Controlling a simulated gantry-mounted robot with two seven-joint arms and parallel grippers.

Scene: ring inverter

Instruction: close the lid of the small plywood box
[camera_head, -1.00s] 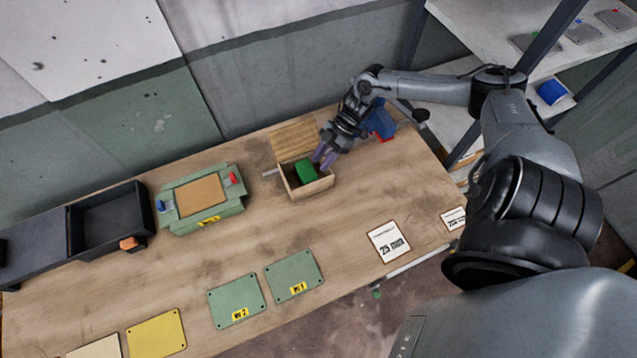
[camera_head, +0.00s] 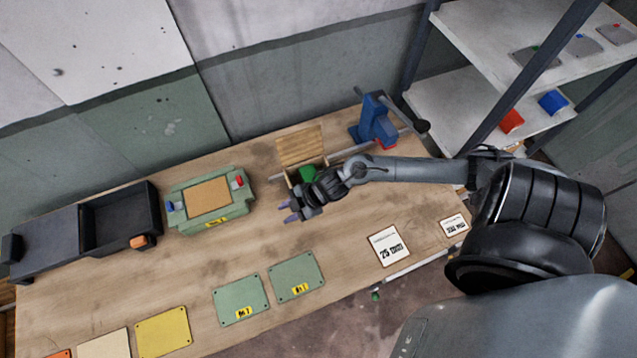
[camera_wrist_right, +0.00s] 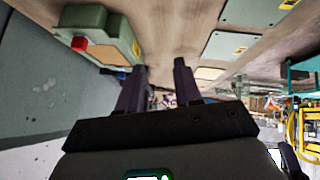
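The small plywood box (camera_head: 285,183) stands near the back of the workbench. Its lid (camera_head: 300,147) is open, tilted up behind the box on the wall side. A green object (camera_head: 308,173) shows inside the box. My right gripper (camera_head: 287,212) is in front of the box and partly hides its front. Its purple fingers point left. The right wrist view shows the two fingers (camera_wrist_right: 160,66) apart with nothing between them. The box is not visible in that view. My left gripper is not in view.
A blue vise (camera_head: 374,120) stands right of the box, behind my right forearm. A green fixture (camera_head: 207,222) with a tan panel is to the left, beside a black tray (camera_head: 122,248). Flat green plates (camera_head: 295,277) lie nearer the front edge. The bench between is clear.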

